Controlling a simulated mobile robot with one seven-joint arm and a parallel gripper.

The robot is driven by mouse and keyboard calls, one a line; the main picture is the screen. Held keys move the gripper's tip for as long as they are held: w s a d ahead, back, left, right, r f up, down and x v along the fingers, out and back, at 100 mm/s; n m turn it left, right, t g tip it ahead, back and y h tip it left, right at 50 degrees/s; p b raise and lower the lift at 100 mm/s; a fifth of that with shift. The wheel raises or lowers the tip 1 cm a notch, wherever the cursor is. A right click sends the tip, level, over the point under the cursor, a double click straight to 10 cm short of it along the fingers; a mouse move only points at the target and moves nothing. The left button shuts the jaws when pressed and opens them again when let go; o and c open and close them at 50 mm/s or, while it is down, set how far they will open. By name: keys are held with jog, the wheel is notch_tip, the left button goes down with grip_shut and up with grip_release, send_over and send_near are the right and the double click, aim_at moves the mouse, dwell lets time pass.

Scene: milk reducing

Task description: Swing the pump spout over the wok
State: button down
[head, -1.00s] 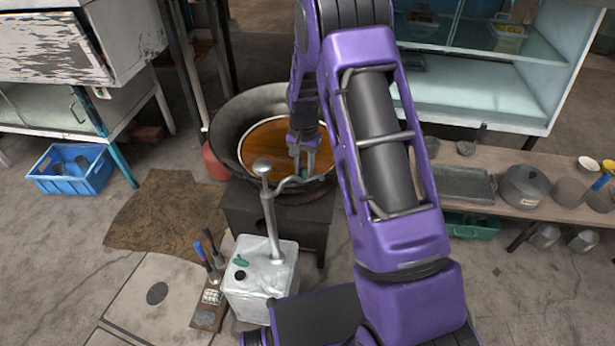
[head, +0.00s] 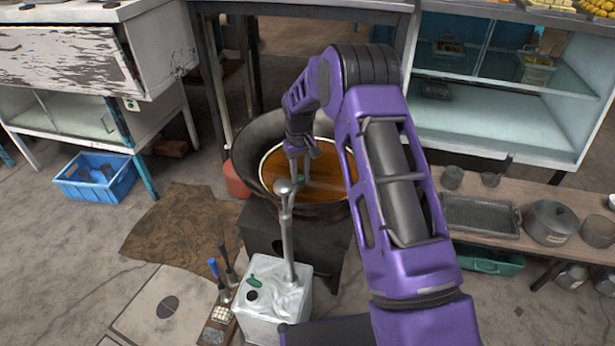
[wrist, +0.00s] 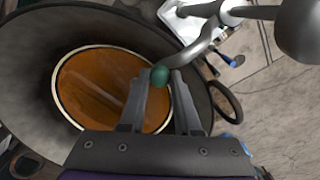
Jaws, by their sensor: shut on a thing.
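The pump (head: 287,235) is a grey metal pipe with a round knob, standing upright in a white can (head: 270,308). Its curved spout (wrist: 200,48) ends in a green tip (wrist: 160,76). My gripper (head: 300,178) is shut on the spout near the green tip, which shows between the fingers in the wrist view (wrist: 166,80). The dark wok (head: 247,145) holds orange-brown liquid with a pale ring around it. In the wrist view the green tip appears over the wok, near the liquid's edge. My arm hides the wok's right side in the head view.
The wok sits on a dark stove (head: 262,235). Tools with blue and dark handles (head: 222,275) stand left of the can. A red container (head: 237,178) is beside the wok. A low bench (head: 520,200) with pots is at right. A blue crate (head: 95,178) is at left.

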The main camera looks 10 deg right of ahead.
jog(key=shift+w+a+n, duration=0.3)
jog(key=shift+a+n, duration=0.3)
jog(key=c, duration=0.6)
grip_release()
jog(key=shift+a, duration=0.1)
notch_tip(320, 180, up, 17)
jog(key=p, duration=0.2)
jog(key=shift+r, duration=0.2)
